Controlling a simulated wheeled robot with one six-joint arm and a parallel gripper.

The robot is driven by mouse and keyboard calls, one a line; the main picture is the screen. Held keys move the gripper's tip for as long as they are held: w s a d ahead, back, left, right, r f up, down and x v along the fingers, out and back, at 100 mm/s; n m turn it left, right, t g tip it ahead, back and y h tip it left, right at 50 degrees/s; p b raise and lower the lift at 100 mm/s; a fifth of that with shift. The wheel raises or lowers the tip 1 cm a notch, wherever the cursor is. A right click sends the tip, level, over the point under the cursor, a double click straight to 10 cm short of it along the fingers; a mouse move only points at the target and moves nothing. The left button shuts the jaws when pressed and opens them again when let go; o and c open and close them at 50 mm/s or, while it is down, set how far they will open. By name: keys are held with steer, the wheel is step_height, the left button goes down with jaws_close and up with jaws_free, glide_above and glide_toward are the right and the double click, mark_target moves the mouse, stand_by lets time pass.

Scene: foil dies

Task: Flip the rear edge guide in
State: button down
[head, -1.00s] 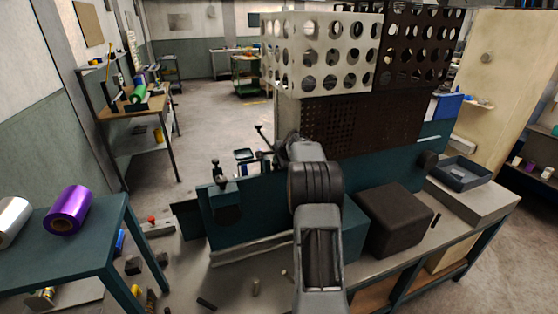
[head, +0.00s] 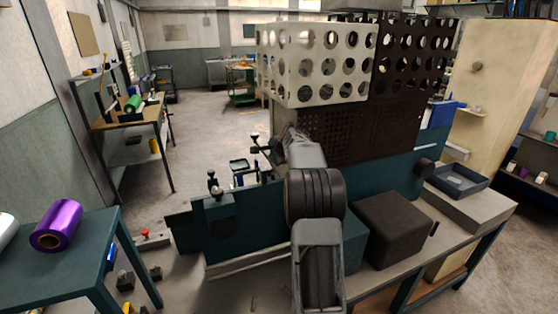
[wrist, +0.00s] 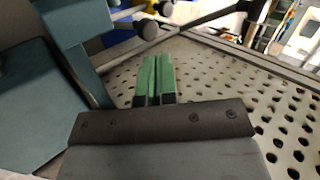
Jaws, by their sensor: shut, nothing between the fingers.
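My gripper (wrist: 156,62) shows in the wrist view as two green fingers pressed together, with nothing between them. Just beyond the fingertips is a dark round knob (wrist: 146,29) on a light rod that runs up to the right; a second knob (wrist: 165,8) sits behind it. I cannot tell whether the fingers touch the knob. In the head view, dark-knobbed levers (head: 255,138) stick out at the far side of the teal machine (head: 240,235), left of my arm. My arm hides my gripper there. I cannot tell for sure which part is the rear edge guide.
A teal block (wrist: 75,22) stands close left of the fingers in the wrist view. A perforated plate (wrist: 225,75) spreads to the right. In the head view, white (head: 315,65) and dark perforated guards rise beyond my arm. A purple foil roll (head: 56,225) lies on a left table.

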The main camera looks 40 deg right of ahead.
steer(key=s+a+r+b, duration=0.3)
steer(key=s+a+r, duration=0.2)
steer(key=s, duration=0.5)
steer(key=shift+r, duration=0.7)
steer(key=s+a+f+n+g, duration=0.35)
steer(key=s+f+n, duration=0.2)
steer(key=f, duration=0.25)
steer(key=s+a+f+n, duration=0.2)
steer(key=s+a+n, duration=0.5)
steer(key=a, duration=0.4)
steer(key=s+a+f+n, duration=0.3)
steer(key=s+a+n, duration=0.3)
steer(key=s+a, duration=0.3)
steer(key=shift+s+a+f+n+g+y, duration=0.35)
steer(key=shift+s+a+g+y, duration=0.1)
steer(key=shift+a, duration=0.75)
